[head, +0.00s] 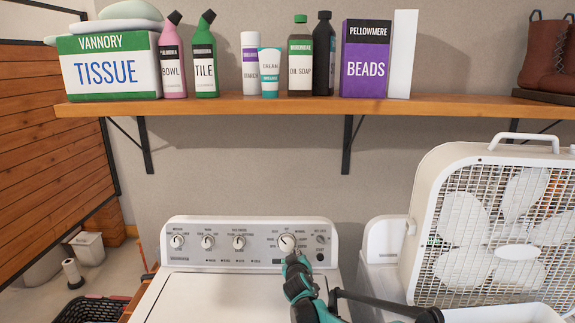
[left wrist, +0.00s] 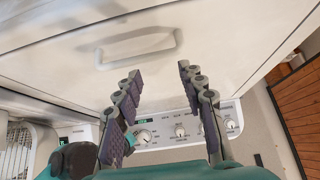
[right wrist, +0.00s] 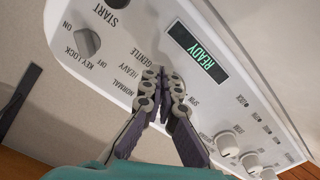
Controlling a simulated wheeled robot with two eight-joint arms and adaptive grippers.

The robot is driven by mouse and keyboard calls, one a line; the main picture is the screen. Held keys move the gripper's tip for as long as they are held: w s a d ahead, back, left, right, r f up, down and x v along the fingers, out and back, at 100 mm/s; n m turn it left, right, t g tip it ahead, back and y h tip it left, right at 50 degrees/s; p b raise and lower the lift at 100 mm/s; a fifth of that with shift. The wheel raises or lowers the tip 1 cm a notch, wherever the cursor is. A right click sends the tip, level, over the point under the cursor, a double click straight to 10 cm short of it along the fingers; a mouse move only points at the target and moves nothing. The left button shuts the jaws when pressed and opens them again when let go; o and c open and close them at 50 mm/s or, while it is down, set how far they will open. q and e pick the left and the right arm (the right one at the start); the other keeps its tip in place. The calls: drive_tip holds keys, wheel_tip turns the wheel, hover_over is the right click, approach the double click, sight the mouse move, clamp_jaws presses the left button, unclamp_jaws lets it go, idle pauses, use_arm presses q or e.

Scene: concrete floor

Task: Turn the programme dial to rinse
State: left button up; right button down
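The white washer panel (head: 200,238) carries the programme dial (head: 287,242), a round white knob with labels around it, right of centre. My right gripper (head: 293,258) is at the dial's lower edge in the head view. In the right wrist view its fingertips (right wrist: 163,76) are drawn together over the panel, among NORMAL, HEAVY, GENTLE and SPIN labels. They hide the dial there, so I cannot tell whether they touch it. No RINSE label is readable. A green display (right wrist: 197,52) reads READY. My left gripper (left wrist: 158,75) is open and empty, away from the panel.
Three smaller knobs (head: 207,242) sit on the panel's left; a key lock knob (right wrist: 87,42) is beside the dial. A box fan (head: 495,225) stands close on the right. A wooden shelf (head: 240,106) with bottles and boxes hangs above. The washer lid (head: 225,298) is clear.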

drive_tip(key=shift+d+r, duration=0.15)
drive_tip(key=shift+r, duration=0.05)
drive_tip(key=shift+d+f, duration=0.1)
idle(0.4)
use_arm(q)
drive_tip(key=shift+f, duration=0.2)
use_arm(e)
drive_tip(key=shift+d+f, duration=0.15)
use_arm(q)
drive_tip(key=shift+r, duration=0.4)
use_arm(e)
drive_tip(key=v, duration=0.6)
